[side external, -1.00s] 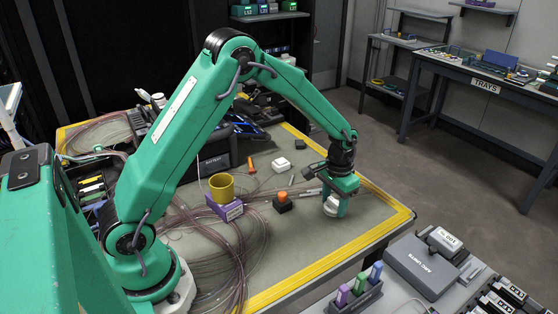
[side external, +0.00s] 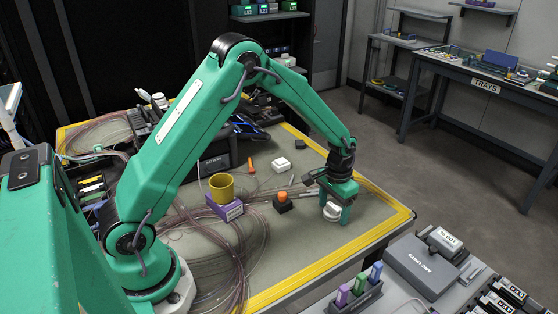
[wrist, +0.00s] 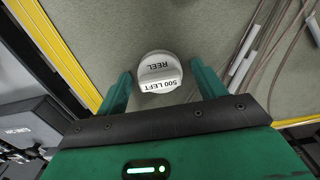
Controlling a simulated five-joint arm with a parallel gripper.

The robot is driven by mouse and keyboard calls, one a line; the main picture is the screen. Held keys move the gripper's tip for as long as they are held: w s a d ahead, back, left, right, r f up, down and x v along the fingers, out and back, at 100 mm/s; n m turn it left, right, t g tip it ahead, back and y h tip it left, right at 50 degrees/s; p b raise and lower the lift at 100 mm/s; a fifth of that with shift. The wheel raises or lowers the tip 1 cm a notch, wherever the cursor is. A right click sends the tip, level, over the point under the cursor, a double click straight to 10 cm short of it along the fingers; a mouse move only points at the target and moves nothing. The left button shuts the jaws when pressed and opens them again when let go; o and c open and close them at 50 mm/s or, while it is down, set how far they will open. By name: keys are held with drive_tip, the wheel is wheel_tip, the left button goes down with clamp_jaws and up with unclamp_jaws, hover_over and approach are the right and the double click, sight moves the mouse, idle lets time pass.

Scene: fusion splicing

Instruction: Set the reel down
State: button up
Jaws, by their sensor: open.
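The reel (side external: 331,212) is a round white piece near the right end of the grey mat, inside the yellow border. In the wrist view the reel (wrist: 160,70) shows the words "REEL" and "500 LEFT" on its top. It appears to rest flat on the mat. My gripper (side external: 334,213) is open, with its green fingers pointing down on either side of the reel. In the wrist view the jaws of my gripper (wrist: 163,78) stand wide, with a visible gap between each finger and the reel. The reel's underside is hidden.
A black block with an orange top (side external: 283,202) stands left of the reel. A yellow ring on a purple block (side external: 222,190) and loose fibre coils (side external: 240,240) lie to the left. The yellow-taped table edge (side external: 385,228) runs close by.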

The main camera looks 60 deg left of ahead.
sight(333, 206)
drive_tip(key=shift+r, duration=0.15)
wheel_tip(333, 206, up, 12)
idle(0.7)
idle(0.5)
drive_tip(key=s+r+t, duration=0.3)
drive_tip(key=s+r, duration=0.9)
drive_tip(key=s+a+t, duration=0.1)
drive_tip(key=s+t, duration=0.1)
drive_tip(key=s, duration=1.2)
drive_tip(key=shift+t, duration=0.3)
drive_tip(key=shift+r, duration=0.1)
